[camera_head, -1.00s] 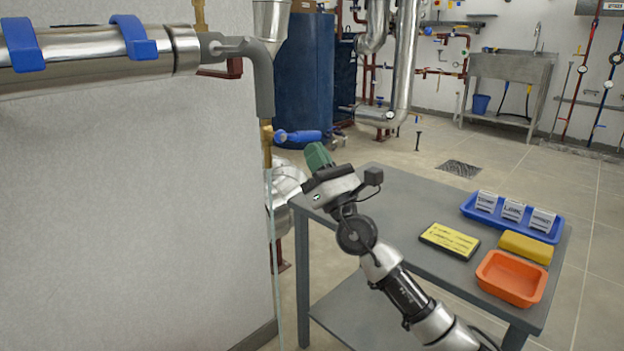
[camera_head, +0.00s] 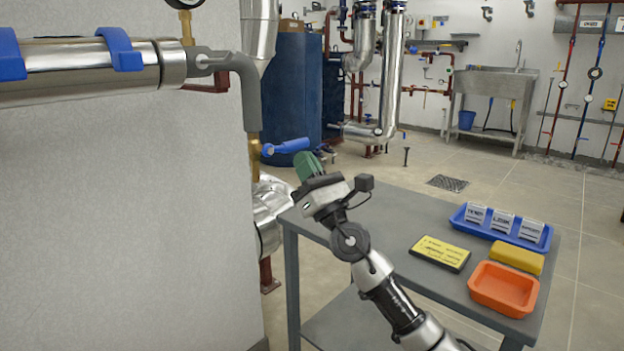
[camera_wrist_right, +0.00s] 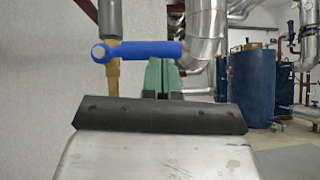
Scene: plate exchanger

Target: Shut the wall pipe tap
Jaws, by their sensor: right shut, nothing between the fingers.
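The wall pipe tap is a brass valve (camera_head: 254,160) under a grey down-pipe, with a blue lever handle (camera_head: 286,147) pointing right, roughly level. No water stream shows below it. In the right wrist view the blue handle (camera_wrist_right: 140,50) lies across the picture, with the brass body (camera_wrist_right: 112,75) at its left end. My right gripper (camera_head: 307,164), with green fingers, is shut and empty just below and right of the handle's free end. In the wrist view its fingers (camera_wrist_right: 161,75) reach up to the handle's right part; I cannot tell whether they touch. My left gripper is not in view.
A grey table (camera_head: 395,215) stands under my right arm, with a yellow-faced box (camera_head: 440,253), an orange tray (camera_head: 503,290), a yellow block (camera_head: 516,257) and a blue tray (camera_head: 540,244). The white wall (camera_head: 120,220) is close on the left. A blue tank (camera_head: 291,90) stands behind.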

